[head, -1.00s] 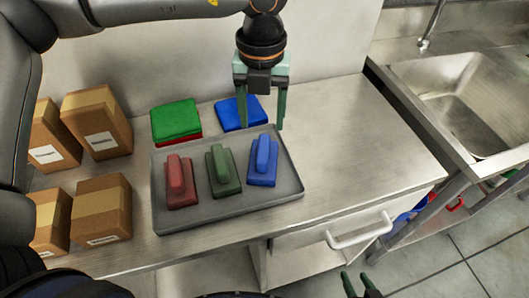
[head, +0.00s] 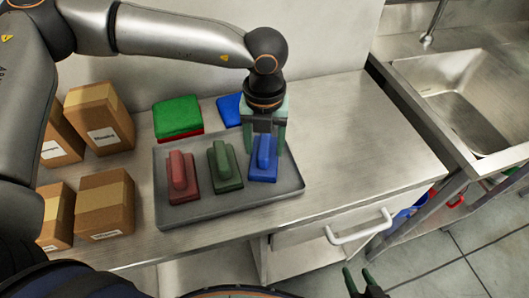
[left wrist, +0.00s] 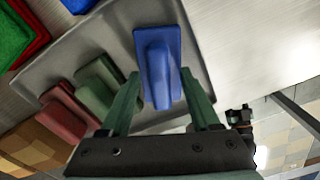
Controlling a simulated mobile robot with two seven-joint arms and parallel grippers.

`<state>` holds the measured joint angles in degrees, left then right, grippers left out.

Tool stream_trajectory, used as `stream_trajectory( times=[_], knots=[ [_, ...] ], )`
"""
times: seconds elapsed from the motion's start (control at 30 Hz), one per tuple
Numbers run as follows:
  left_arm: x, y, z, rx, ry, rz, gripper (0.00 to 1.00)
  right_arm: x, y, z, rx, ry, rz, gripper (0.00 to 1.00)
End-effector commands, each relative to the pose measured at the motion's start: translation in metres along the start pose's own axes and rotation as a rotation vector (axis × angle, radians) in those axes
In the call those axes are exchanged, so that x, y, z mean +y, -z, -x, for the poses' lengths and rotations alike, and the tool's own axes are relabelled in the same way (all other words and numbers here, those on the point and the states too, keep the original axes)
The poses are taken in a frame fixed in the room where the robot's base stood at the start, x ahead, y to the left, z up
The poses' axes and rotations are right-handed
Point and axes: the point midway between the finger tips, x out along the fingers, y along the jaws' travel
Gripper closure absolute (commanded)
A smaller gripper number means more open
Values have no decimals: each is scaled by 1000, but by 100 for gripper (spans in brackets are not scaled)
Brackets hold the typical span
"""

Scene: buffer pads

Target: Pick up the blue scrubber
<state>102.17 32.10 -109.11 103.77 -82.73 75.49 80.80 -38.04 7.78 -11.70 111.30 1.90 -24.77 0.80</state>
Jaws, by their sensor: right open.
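The blue scrubber (head: 263,166), a flat pad with a raised handle, lies at the right end of the grey tray (head: 230,207). In the left wrist view the blue scrubber (left wrist: 158,62) shows ahead, with its handle between the spread fingers. My left gripper (head: 266,150) is open and points down over the scrubber, just above its far part. Its fingers (left wrist: 158,92) appear on either side of the handle; contact cannot be told. My right gripper (head: 357,283) is open and empty at the bottom edge, low in front of the counter.
A green scrubber (head: 225,174) and a red scrubber (head: 181,181) lie left on the tray. Green (head: 178,114) and blue pads (head: 229,107) lie behind it. Several cardboard boxes (head: 104,204) stand at left. The counter right of the tray is clear; a sink (head: 455,100) lies beyond.

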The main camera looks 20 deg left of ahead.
Motion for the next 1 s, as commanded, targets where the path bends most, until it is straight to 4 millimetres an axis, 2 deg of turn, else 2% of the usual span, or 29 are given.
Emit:
stream_trajectory(
  times=[0.07, 0.53, 1.0],
  knots=[
    [0, 0, 0, 0, 0, 0, 47, 0, -1, 0, -3, 0, 0, 50],
    [0, 0, 1, 0, 0, 0, 100, 0, -2, 0, -8, 1, -1, 50],
    [0, 0, 1, -1, 1, 0, 100, -1, -2, 0, -6, 2, -1, 50]
  ],
)
